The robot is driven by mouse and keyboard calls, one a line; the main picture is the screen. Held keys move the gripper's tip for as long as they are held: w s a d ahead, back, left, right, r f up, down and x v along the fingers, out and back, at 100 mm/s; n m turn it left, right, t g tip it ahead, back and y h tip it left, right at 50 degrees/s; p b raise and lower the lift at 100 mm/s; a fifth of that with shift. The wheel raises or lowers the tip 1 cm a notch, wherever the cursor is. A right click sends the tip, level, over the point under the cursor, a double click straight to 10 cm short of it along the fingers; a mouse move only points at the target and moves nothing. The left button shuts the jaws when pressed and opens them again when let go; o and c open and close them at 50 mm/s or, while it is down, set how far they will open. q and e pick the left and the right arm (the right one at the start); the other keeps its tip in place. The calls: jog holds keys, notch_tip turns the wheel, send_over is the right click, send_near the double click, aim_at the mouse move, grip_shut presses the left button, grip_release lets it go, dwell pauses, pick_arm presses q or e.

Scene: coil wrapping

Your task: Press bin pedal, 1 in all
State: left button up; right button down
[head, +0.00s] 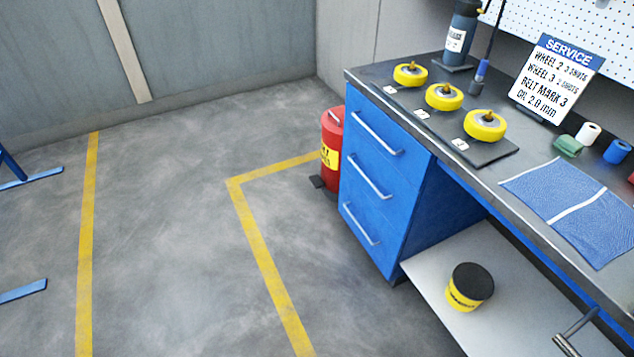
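A red bin (333,122) with a yellow label stands on the floor in the head view. It is at the far end of the blue drawer cabinet, which hides its right side. Neither of my grippers shows in this view.
The blue drawer cabinet (385,190) and workbench top (480,170) fill the right side. Yellow wheels, a service sign (555,78) and a blue cloth (570,205) are on the bench. A black-and-yellow tub (469,287) sits on the lower shelf. Floor left of the cabinet is clear.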

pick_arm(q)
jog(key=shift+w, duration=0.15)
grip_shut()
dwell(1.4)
